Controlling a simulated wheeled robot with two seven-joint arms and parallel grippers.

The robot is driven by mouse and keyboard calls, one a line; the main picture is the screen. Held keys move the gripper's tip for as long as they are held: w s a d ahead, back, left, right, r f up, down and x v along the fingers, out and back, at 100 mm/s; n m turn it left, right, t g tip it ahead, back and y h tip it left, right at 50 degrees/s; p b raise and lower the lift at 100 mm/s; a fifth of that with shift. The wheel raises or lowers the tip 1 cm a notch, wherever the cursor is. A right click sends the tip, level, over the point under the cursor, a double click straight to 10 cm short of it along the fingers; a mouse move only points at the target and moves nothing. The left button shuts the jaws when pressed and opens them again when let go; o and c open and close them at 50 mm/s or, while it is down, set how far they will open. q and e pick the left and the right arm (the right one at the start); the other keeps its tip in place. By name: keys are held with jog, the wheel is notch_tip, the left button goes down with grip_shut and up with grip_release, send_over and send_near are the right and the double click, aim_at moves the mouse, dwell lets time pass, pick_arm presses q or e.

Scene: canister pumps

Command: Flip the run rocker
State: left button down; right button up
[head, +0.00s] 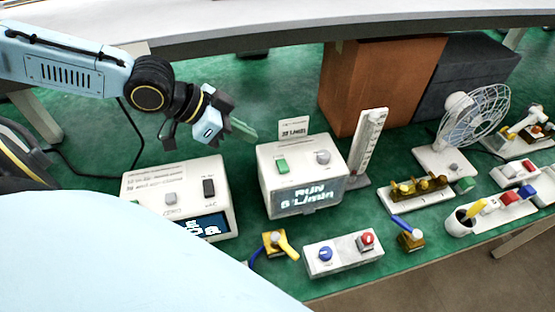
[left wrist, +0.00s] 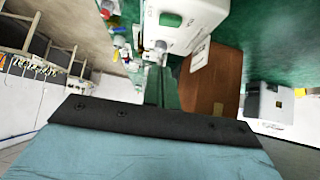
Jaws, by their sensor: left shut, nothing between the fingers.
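The white pump box (head: 310,168) stands mid-table with a green rocker (head: 282,166) and a round grey knob (head: 323,157) on its sloped top. Its front display reads "RUN" and what looks like "8 L/min". My left gripper (head: 243,131) is shut and empty, in the air up and to the left of the green rocker, apart from it. In the left wrist view the box (left wrist: 205,15) shows at the top with the green rocker (left wrist: 170,19), beyond the fingers (left wrist: 156,85). My right gripper is in neither view.
A second white box (head: 180,190) with a black rocker stands to the left. A card stands behind the pump box, with a flow gauge (head: 370,140) and a brown block (head: 375,80) nearby. A two-button box (head: 343,252), valves and a fan (head: 470,120) crowd the right.

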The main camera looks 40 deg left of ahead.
pick_arm(q)
jog(key=b+x, duration=0.1)
jog(key=x, duration=0.3)
send_over(283, 166)
jog(key=s, duration=0.1)
jog(key=f, duration=0.4)
jog(key=shift+s+a+b, duration=0.15)
jog(key=shift+a+b, duration=0.1)
jog(key=shift+b, duration=0.05)
notch_tip(283, 166, down, 3)
jog(key=shift+s+a+r, duration=0.1)
jog(key=shift+r, duration=0.1)
jog(key=shift+f, duration=0.6)
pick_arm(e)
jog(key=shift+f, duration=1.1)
